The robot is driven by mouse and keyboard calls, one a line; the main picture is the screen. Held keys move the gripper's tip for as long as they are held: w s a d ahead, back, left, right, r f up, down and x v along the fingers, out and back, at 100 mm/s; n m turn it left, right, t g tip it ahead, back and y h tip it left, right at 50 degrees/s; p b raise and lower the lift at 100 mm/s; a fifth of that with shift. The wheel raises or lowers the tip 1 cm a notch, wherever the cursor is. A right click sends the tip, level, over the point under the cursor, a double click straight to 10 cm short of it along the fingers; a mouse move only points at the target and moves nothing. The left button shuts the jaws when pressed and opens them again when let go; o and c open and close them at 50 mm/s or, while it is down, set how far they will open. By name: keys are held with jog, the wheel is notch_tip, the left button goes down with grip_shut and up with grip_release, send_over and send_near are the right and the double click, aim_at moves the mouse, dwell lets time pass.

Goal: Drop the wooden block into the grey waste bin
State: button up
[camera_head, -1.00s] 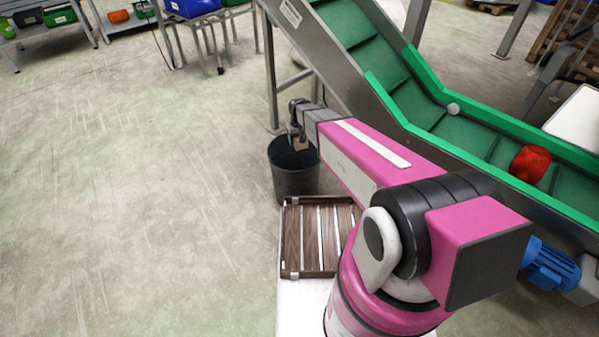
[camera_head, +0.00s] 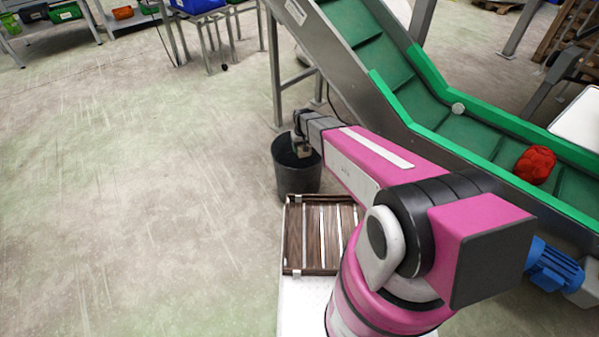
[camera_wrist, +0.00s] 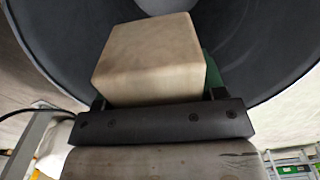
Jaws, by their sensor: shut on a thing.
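The wooden block (camera_wrist: 150,58) is a pale, square-edged piece, large in the wrist view. My gripper (camera_wrist: 155,100) is shut on it. The grey waste bin (camera_head: 297,178) is a dark, open-topped round bin on the floor in the head view. My gripper (camera_head: 303,150) is over the bin's mouth there, with the block (camera_head: 304,152) small beneath it. In the wrist view the bin's dark inner wall (camera_wrist: 250,45) surrounds the block, with a paler floor at the top. The fingertips are largely hidden behind the block.
A slatted wooden tray (camera_head: 320,268) sits on my base in front of the bin. A green conveyor (camera_head: 470,130) with a red lump (camera_head: 535,165) rises behind my arm. The floor (camera_head: 140,200) to the left is clear.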

jog(key=o, duration=1.1)
jog(key=shift+c, duration=0.2)
notch_tip(320, 180, up, 11)
jog(key=shift+f, duration=0.1)
